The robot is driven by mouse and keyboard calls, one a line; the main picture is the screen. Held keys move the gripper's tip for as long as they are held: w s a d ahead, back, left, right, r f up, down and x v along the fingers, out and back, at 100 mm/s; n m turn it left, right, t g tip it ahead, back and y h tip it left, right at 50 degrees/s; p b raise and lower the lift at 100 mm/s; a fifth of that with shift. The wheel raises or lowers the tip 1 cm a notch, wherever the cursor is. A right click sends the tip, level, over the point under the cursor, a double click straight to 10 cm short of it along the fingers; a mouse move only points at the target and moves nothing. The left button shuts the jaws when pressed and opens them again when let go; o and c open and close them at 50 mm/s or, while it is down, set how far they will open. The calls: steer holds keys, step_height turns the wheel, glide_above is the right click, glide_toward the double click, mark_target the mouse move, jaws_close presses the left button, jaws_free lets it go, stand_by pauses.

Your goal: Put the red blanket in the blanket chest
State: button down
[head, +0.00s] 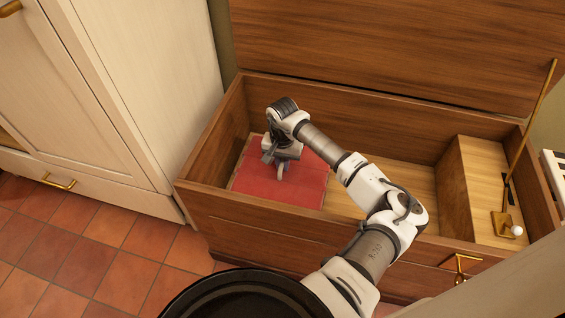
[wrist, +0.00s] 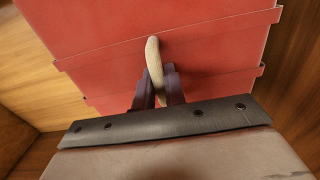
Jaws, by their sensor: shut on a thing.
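The red blanket (head: 300,190) lies flat and folded inside the left part of the open wooden blanket chest (head: 225,205). In the wrist view the blanket (wrist: 200,45) fills the upper middle, with two folded edges across it. My gripper (head: 280,166) reaches down over the blanket from above. In the wrist view my gripper's dark fingers (wrist: 157,88) are closed around a pale beige strip or handle (wrist: 153,58) at the blanket. The fingertips are partly hidden, and I cannot tell whether the blanket rests fully on the chest floor.
The chest lid (head: 400,40) stands open at the back. The chest floor (head: 405,180) right of the blanket is bare.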

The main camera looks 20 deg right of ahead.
steer(key=c, duration=1.5)
jaws_free()
steer(key=shift+o, duration=0.2)
step_height(320, 180, up, 12)
steer(key=p, duration=0.2)
